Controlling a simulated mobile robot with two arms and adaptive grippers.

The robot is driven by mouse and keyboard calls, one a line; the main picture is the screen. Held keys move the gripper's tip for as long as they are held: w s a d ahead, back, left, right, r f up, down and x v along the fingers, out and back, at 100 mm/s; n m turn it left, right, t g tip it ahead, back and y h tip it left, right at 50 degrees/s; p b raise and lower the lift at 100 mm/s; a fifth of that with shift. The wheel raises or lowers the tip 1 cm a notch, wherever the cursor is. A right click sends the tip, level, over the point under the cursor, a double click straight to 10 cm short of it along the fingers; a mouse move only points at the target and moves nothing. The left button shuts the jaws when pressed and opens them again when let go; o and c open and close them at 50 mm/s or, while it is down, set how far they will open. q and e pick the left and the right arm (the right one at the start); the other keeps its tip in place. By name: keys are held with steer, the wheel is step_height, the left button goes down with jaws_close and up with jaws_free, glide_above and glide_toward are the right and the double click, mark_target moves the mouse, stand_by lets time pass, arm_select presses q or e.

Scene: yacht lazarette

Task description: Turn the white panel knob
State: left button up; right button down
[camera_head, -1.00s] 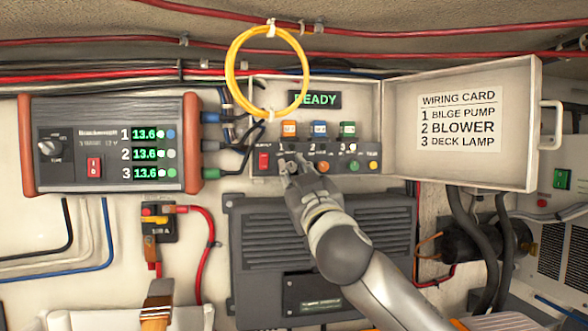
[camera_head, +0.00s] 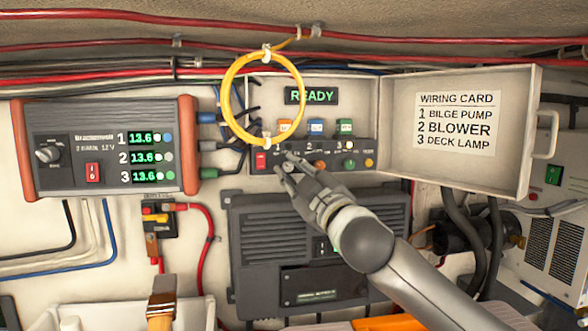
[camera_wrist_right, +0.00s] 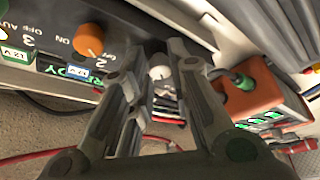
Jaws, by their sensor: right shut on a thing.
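The white panel knob (camera_wrist_right: 160,73) shows between the fingers of my right gripper (camera_wrist_right: 163,55) in the right wrist view. In the head view my right gripper (camera_head: 285,163) reaches the left part of the switch panel (camera_head: 300,157), and its fingers hide most of the knob. The gripper is shut on the knob. An orange knob (camera_head: 320,165) sits just right of it; it also shows in the right wrist view (camera_wrist_right: 90,38). The display (camera_head: 312,95) above reads READY. My left gripper is not in view.
A yellow cable loop (camera_head: 230,105) hangs above. The open lid (camera_head: 460,175) with the wiring card is at right. The power supply (camera_head: 105,187), showing 13.6 three times, is at left.

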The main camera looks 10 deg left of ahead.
steer(key=c, duration=1.3)
jaws_free()
steer(key=shift+c, duration=0.2)
steer(key=v, duration=1.2)
